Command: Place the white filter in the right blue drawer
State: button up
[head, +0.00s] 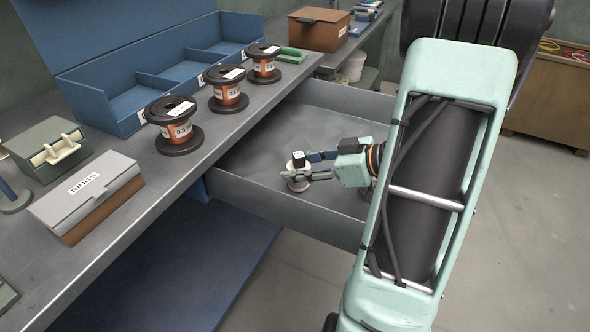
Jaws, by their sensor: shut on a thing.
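The drawer (285,203) is pulled out from under the bench, with a grey inside and grey walls. It is empty apart from my gripper and what it holds. My gripper (299,168) reaches into the drawer area from the right, with its fingers pointing left. It is shut on a small whitish round piece, the white filter (297,184). The fingers partly cover the filter. I cannot tell whether the filter touches the drawer floor or is held just above it. My arm hides the right end of the drawer.
The grey bench (150,190) holds several copper spools (177,124), a blue compartment bin (135,100), a box labelled RINGS (85,195) and a green case (47,150). A brown box (318,28) stands farther back. The drawer's near wall rises beside my gripper.

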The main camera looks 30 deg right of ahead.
aim_at(306, 166)
jog(key=shift+f, duration=0.1)
jog(key=o, duration=1.2)
jog(key=p+v, duration=0.3)
jog(key=v, duration=0.4)
jog(key=shift+s+d+r, duration=0.2)
jog(key=shift+s+r, duration=0.05)
